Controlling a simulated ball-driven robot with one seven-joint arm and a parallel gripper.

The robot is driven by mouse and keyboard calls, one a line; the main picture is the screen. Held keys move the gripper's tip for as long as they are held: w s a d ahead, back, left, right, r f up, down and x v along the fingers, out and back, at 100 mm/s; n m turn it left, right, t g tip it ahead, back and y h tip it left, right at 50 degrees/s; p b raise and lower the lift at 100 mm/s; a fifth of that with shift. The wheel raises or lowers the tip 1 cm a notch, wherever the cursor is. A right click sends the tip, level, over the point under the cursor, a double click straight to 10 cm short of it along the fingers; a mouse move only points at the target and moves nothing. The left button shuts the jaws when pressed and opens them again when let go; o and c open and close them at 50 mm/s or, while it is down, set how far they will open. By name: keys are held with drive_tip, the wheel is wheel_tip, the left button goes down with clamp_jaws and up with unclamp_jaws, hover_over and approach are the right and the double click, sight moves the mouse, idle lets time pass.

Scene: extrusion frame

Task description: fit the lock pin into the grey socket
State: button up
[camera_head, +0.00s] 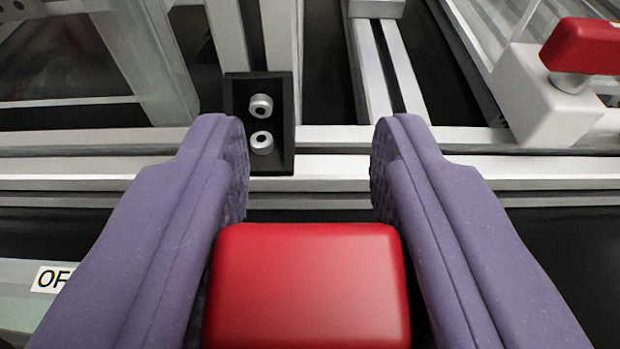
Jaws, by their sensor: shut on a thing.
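My gripper (309,160) has two purple fingers, one on each side of the lower middle of the view. It is shut on a red block (306,285), which looks like the handle of the lock pin. The block sits between the fingers, and its shaft is hidden below it. At the upper right, a pale grey block (550,108) carries another red handle (585,46) on a short metal stem. I cannot tell whether this pale block is the grey socket; no empty socket opening shows.
Aluminium rails (540,170) run across the view beyond the fingertips. A black bracket (258,122) with two bolts joins an upright profile to them. A label reading "OF" (52,279) is at the lower left. Dark gaps lie between the rails.

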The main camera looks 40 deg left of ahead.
drive_tip(key=o, duration=1.1)
drive_tip(key=p+v, duration=0.1)
drive_tip(key=v, duration=0.6)
drive_tip(key=shift+s+d+r+p, duration=0.15)
drive_tip(key=shift+s+d+p, duration=0.05)
drive_tip(key=shift+s+p, duration=0.15)
